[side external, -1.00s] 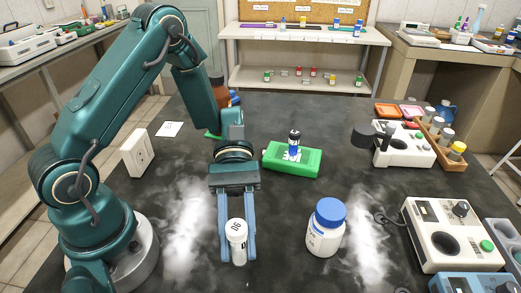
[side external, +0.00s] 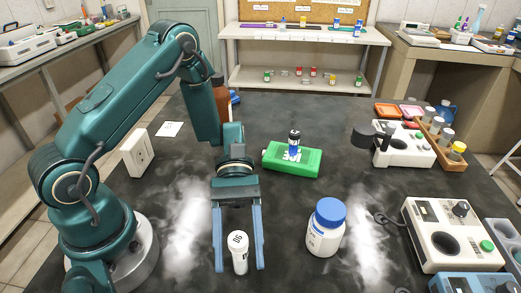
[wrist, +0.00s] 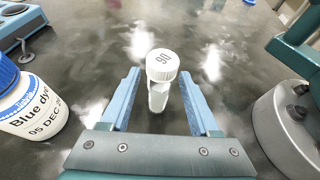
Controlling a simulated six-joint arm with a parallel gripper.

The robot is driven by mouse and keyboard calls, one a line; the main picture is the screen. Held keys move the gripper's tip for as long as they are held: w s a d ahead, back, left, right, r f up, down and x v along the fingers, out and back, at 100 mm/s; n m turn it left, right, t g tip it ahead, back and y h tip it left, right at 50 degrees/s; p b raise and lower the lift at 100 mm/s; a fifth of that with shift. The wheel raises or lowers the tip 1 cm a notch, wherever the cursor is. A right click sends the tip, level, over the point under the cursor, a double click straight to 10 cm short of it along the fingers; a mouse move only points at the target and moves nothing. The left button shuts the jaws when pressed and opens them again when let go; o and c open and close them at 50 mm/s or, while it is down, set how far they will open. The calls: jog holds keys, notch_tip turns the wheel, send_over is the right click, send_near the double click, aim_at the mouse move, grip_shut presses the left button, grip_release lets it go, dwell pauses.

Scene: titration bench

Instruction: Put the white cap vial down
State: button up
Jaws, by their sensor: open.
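The white cap vial (side external: 239,255) stands upright on the dark bench top. Its cap carries a dark number, which shows in the wrist view (wrist: 161,66). My gripper (side external: 239,268) is open, with one blue finger on each side of the vial. In the wrist view there is a clear gap between the vial and both fingers (wrist: 158,92). The vial's base seems to rest on the bench.
A white bottle with a blue cap (side external: 327,228) stands to the right. Behind are a green rack (side external: 308,163) holding a dark-blue vial (side external: 294,141) and a white socket box (side external: 137,152). Instruments (side external: 453,233) line the right side. The bench around the vial is clear.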

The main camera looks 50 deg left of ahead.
jog(key=shift+r, duration=0.1)
jog(key=v, duration=1.2)
jog(key=s+a+r+m+t+y, duration=0.1)
jog(key=s+r+m+t+y, duration=0.5)
jog(key=m+t+y, duration=0.5)
notch_tip(320, 180, up, 2)
jog(key=shift+s+a+r+t, duration=0.15)
jog(key=shift+s+a+t, duration=0.15)
jog(key=shift+t, duration=0.7)
